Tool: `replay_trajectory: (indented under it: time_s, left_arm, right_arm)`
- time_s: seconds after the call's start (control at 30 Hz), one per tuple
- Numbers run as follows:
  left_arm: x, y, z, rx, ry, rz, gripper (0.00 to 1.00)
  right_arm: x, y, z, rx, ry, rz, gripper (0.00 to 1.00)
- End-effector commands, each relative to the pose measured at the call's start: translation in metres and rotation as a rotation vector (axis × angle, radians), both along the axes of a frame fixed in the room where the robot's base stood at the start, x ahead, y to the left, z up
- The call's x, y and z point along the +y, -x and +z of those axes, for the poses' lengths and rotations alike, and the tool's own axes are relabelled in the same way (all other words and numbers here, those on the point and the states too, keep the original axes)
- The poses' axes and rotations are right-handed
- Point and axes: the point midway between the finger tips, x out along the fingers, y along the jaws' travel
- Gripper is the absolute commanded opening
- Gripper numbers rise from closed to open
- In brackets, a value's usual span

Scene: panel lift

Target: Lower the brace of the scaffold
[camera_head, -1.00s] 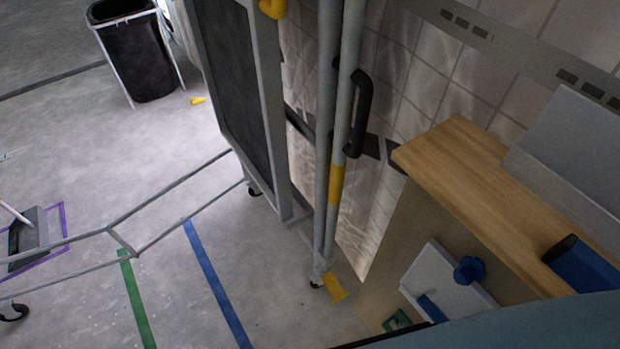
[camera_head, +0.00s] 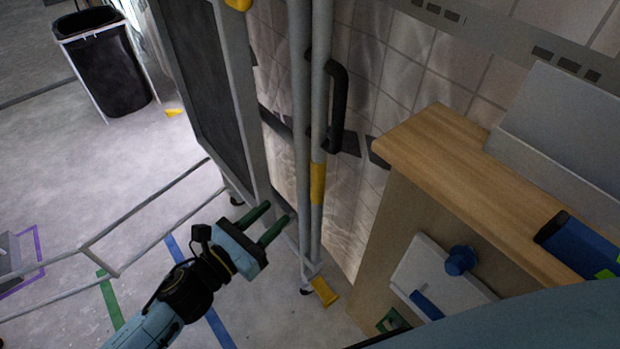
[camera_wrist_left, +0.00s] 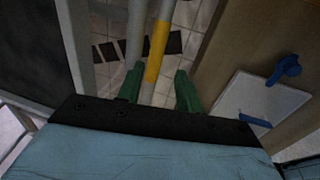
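The scaffold's brace (camera_head: 318,130) is a grey upright pole with a yellow band (camera_head: 317,183) and a black handle (camera_head: 338,105). It stands upright beside a second grey scaffold pole (camera_head: 299,120). My left gripper (camera_head: 282,221) is open and empty, to the left of the poles and below the yellow band in the head view. In the left wrist view the brace's yellow band (camera_wrist_left: 157,50) shows between and beyond the green fingers (camera_wrist_left: 160,86). I cannot tell the gap to it. My right gripper is not in view.
A wooden counter (camera_head: 440,150) with a white panel and blue knob (camera_head: 460,260) stands right of the poles. A dark framed panel (camera_head: 200,80) stands left. A yellow foot (camera_head: 325,291) lies at the poles' base. A black bin (camera_head: 105,70) is far left.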

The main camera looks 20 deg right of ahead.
Motion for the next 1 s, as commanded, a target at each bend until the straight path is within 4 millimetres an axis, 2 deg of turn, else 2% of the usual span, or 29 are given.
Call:
replay_trajectory:
  time_s: [0.17,0.4,0.6,0.8,1.0]
  left_arm:
    - [-0.024,-0.015,0.002,-0.002,0.002,0.000,0.36]
    - [-0.069,-0.042,0.001,0.001,0.003,0.002,0.36]
    - [-0.096,-0.059,0.000,0.003,0.002,0.003,0.36]
    - [-0.109,-0.066,0.000,0.003,0.002,0.003,0.36]
    - [-0.110,-0.068,0.000,0.004,0.001,0.003,0.36]
  right_arm:
    - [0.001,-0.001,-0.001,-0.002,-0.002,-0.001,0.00]
    - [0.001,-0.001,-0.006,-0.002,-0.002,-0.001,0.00]
    - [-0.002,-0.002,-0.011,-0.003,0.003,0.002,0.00]
    - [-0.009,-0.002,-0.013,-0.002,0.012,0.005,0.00]
    - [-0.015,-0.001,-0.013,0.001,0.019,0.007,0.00]
